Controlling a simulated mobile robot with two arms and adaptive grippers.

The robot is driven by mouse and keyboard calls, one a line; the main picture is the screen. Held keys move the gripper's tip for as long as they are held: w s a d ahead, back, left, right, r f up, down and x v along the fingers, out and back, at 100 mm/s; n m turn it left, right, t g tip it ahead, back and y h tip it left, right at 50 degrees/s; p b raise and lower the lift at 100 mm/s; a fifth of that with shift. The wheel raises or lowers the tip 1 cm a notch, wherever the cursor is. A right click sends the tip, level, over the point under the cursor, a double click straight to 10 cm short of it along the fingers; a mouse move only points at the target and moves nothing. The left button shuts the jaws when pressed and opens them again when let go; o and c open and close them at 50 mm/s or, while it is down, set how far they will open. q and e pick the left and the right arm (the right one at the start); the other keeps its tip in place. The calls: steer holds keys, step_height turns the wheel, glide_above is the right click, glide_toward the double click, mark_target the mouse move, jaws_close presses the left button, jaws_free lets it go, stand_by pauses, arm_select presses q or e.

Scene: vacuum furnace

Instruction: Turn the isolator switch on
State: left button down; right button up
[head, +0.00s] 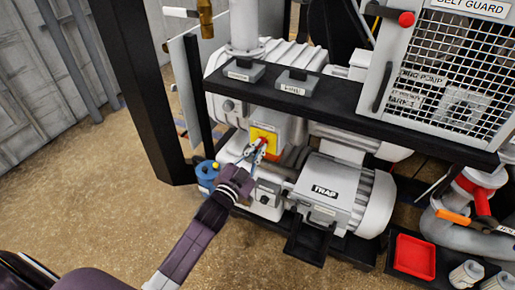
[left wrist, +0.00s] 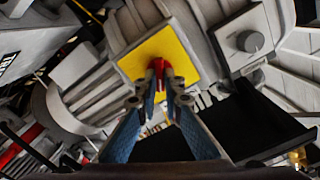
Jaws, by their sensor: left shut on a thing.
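The isolator switch is a grey box with a yellow face plate (head: 264,139) and a red handle, on the front of the pump below the black shelf. In the left wrist view the yellow plate (left wrist: 178,50) is close ahead, with the red handle (left wrist: 157,66) at its middle. My left gripper (head: 259,147) reaches up to the plate from the front. In the left wrist view its two blue-sided fingers (left wrist: 166,92) are shut on the red handle, and their tips hide part of it. My right gripper is in neither view.
A black shelf (head: 350,108) with two small labelled boxes juts out above the switch. A grey motor (head: 335,195) stands right of my gripper, and a blue can (head: 207,175) stands left. A red tray (head: 415,256) lies at lower right. Open floor is at left.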

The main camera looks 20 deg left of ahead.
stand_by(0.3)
arm_select(q)
steer(key=c, duration=2.1)
jaws_free()
steer(key=s, duration=0.8)
steer(key=s+a, duration=0.1)
steer(key=s, duration=0.3)
